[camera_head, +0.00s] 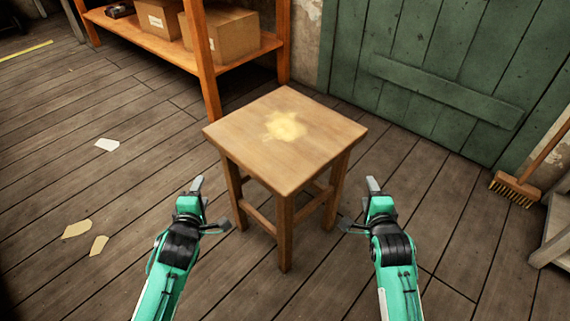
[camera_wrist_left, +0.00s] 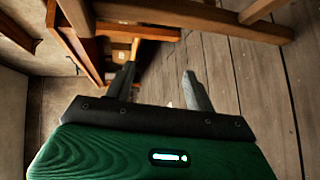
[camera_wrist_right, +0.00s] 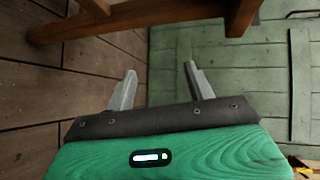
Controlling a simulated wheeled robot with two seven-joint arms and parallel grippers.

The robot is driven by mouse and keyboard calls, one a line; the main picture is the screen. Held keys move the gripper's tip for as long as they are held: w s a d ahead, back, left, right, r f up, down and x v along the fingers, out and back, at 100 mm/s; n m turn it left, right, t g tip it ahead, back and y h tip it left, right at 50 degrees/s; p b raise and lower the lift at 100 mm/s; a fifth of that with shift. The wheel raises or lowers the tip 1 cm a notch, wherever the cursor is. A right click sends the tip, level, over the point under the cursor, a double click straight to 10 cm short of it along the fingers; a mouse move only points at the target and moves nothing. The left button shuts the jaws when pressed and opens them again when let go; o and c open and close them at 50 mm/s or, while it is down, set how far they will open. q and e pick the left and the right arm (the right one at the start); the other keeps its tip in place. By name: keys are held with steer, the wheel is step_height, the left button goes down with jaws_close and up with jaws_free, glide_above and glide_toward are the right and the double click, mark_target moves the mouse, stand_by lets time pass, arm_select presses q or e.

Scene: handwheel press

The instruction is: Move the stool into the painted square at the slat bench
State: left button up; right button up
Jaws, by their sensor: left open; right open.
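The wooden stool (camera_head: 280,145) stands upright on the plank floor in the middle of the head view, with a pale patch on its square seat. My left gripper (camera_head: 211,205) is open and empty beside the stool's left side, below seat height. My right gripper (camera_head: 359,204) is open and empty beside its right side. Stool parts show at the top of the left wrist view (camera_wrist_left: 190,13) and of the right wrist view (camera_wrist_right: 130,17). A yellow painted line (camera_head: 26,50) lies at the far left; I cannot tell whether it belongs to the square. No slat bench is clearly identifiable.
An orange shelf (camera_head: 150,45) with cardboard boxes (camera_head: 220,32) stands close behind the stool. A green plank door (camera_head: 440,75) is behind right. A broom (camera_head: 517,188) and a grey wooden piece (camera_head: 553,250) are at the right. Paper scraps (camera_head: 77,229) lie on the open left floor.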

arm_select(q)
steer(key=shift+w, duration=0.1)
arm_select(e)
steer(key=shift+w, duration=0.1)
arm_select(q)
steer(key=d+x, duration=0.1)
steer(key=x, duration=1.2)
steer(key=shift+w+d, duration=0.3)
steer(key=shift+w, duration=0.1)
arm_select(e)
steer(key=a+x, duration=0.1)
steer(key=x, duration=1.2)
steer(key=shift+w+a, duration=0.25)
steer(key=shift+w, duration=0.15)
arm_select(q)
steer(key=shift+d+f, duration=0.15)
steer(key=shift+d, duration=0.4)
arm_select(e)
steer(key=shift+a+f, duration=0.15)
steer(key=shift+a, duration=0.4)
